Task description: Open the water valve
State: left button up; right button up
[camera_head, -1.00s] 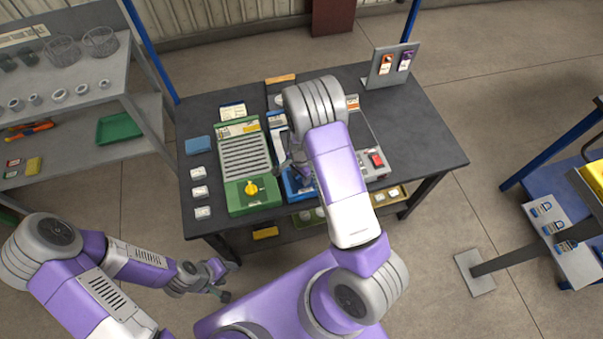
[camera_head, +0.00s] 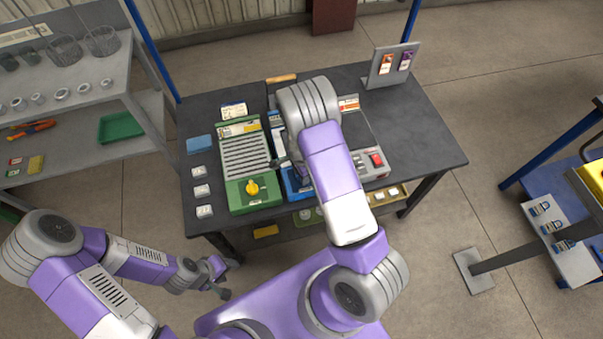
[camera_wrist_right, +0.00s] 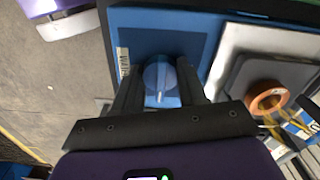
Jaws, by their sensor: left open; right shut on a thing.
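The water valve is a round blue knob (camera_wrist_right: 160,78) on a blue box, with a label on its left, in the right wrist view. My right gripper (camera_wrist_right: 159,92) is shut on this knob, one dark finger on each side. In the head view the blue box (camera_head: 296,184) shows only in part, since my right arm covers the knob and most of the right gripper. My left gripper (camera_head: 223,292) is open and empty, low in front of the workbench.
A green unit (camera_head: 241,208) with a yellow knob (camera_head: 252,187) stands left of the blue box on the dark workbench (camera_head: 425,145). A grey unit with a red switch (camera_head: 376,160) stands to the right. A shelf (camera_head: 75,85) is at far left.

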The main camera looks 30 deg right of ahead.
jog(key=o, duration=1.1)
jog(key=shift+c, duration=0.2)
jog(key=shift+r, duration=0.15)
notch_tip(320, 180, up, 7)
jog(key=shift+r+p, duration=0.2)
jog(key=shift+p, duration=0.7)
